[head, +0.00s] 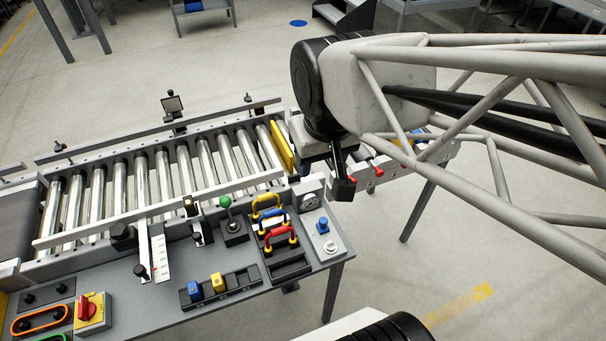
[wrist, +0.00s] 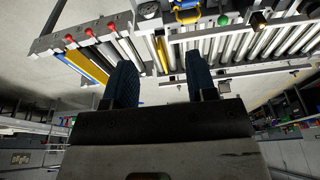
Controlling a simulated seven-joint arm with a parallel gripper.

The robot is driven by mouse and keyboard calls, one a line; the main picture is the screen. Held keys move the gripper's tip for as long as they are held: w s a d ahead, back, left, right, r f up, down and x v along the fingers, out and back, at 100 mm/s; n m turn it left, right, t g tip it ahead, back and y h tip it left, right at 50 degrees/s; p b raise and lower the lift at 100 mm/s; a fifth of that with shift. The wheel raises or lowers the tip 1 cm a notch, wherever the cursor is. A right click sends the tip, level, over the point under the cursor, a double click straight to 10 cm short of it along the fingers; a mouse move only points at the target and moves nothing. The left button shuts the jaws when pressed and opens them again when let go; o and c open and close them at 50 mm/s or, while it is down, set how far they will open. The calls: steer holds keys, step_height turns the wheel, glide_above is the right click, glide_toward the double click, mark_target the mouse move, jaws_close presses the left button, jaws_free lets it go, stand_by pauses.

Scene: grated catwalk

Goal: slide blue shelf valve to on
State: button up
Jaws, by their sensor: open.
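A blue slider block (head: 194,291) sits on a dark rail (head: 240,283) at the front of the grey bench, left of a yellow slider block (head: 218,283). A separate blue knob (head: 323,225) stands on a pale plate at the bench's right end. No marking readable here shows which blue part is the shelf valve. My gripper (head: 343,182) is above the right end of the conveyor, behind and to the right of both blue parts, partly hidden by my arm. In the wrist view my gripper (wrist: 160,82) is open with nothing between its fingers.
Colored handles (head: 270,222), a green-topped lever (head: 227,204) and a gauge (head: 311,202) crowd the bench's right half. A roller conveyor (head: 155,175) runs behind them. A red knob (head: 88,308) is at front left. Open floor lies right of the bench.

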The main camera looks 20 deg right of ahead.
steer(key=w+d+f+m+g+y, duration=0.1)
steer(key=w+d+f+m+g, duration=0.25)
steer(key=w+f, duration=0.65)
steer(key=m+g+y, duration=0.2)
steer(key=m, duration=0.3)
glide_toward(324, 219)
steer(key=shift+x, duration=0.8)
steer(key=shift+x, duration=3.9)
steer(key=c, duration=0.9)
steer(key=shift+w, duration=1.75)
